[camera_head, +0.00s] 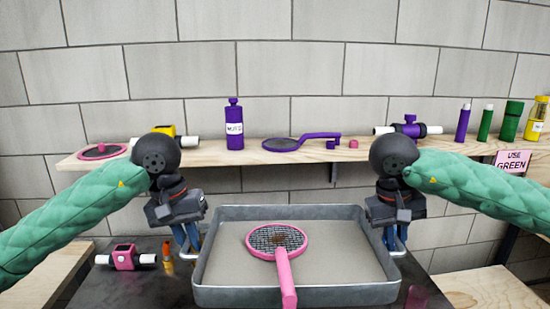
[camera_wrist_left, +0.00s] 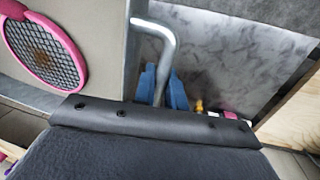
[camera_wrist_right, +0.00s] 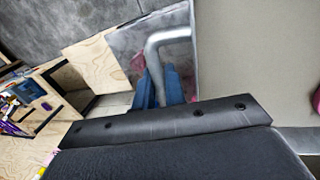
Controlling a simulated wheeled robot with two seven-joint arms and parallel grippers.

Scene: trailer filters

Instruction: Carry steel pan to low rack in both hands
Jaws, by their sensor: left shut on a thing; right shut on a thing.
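The steel pan (camera_head: 295,295) is a wide grey tray with a loop handle at each side, in the middle of the head view. A pink strainer with dark mesh (camera_head: 277,240) lies in it, its handle over the front rim. My left gripper (camera_head: 188,250) is shut on the pan's left handle, which shows between blue fingers in the left wrist view (camera_wrist_left: 168,60). My right gripper (camera_head: 396,246) is shut on the right handle, seen in the right wrist view (camera_wrist_right: 157,65). The pan looks about level. I cannot identify the low rack for certain.
A wooden shelf (camera_head: 230,158) behind the pan holds a purple bottle (camera_head: 234,125), a purple strainer (camera_head: 300,142) and several bottles. A pink valve (camera_head: 125,257) and an orange bottle (camera_head: 167,255) stand on the dark surface at left. A pale wooden board (camera_head: 490,288) is at lower right.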

